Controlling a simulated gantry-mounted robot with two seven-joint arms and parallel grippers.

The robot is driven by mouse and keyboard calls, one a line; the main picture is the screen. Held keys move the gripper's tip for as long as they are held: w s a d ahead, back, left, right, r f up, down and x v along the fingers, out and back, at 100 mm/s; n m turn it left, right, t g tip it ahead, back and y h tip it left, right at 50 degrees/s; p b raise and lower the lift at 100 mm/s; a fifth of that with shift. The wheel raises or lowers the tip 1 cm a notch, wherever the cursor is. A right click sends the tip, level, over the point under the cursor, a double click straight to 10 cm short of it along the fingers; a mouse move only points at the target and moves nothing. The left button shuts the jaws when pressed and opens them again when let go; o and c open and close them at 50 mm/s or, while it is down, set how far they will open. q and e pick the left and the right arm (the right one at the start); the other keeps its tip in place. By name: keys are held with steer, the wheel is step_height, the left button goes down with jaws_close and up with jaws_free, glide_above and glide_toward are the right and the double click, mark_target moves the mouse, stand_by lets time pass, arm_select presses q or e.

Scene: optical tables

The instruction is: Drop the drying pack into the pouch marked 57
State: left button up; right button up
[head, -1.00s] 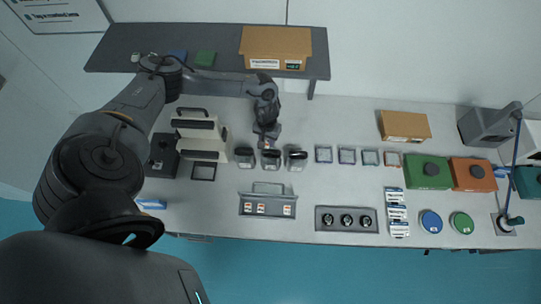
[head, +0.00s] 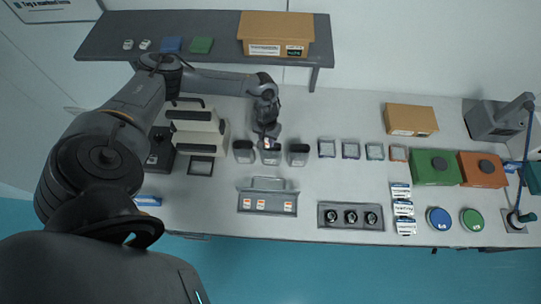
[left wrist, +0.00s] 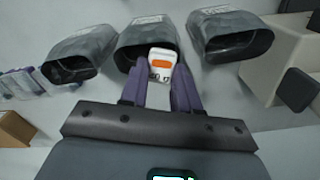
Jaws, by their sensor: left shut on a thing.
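My left gripper (head: 268,138) is shut on a small white drying pack with an orange label (left wrist: 160,66). In the left wrist view the pack sits between the purple fingertips (left wrist: 168,88), in front of the mouth of the middle grey pouch (left wrist: 140,38). I cannot tell whether it is inside the mouth. The middle pouch also shows in the head view (head: 271,157), just below the gripper. Open grey pouches stand on either side, one to the left (head: 243,152) and one to the right (head: 298,156). The pouch markings are too small to read. My right gripper is not in view.
A grey rack (head: 267,211) with several orange-and-white pieces lies in front of the pouches. A row of small square dishes (head: 350,149) is to the right. A beige box-shaped device (head: 197,140) stands close on the left. Free table lies around the rack.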

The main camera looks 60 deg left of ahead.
arm_select(q)
steer(key=o, duration=1.1)
step_height(320, 180, up, 11)
steer(key=shift+f+b, duration=0.1)
steer(key=shift+b, duration=0.25)
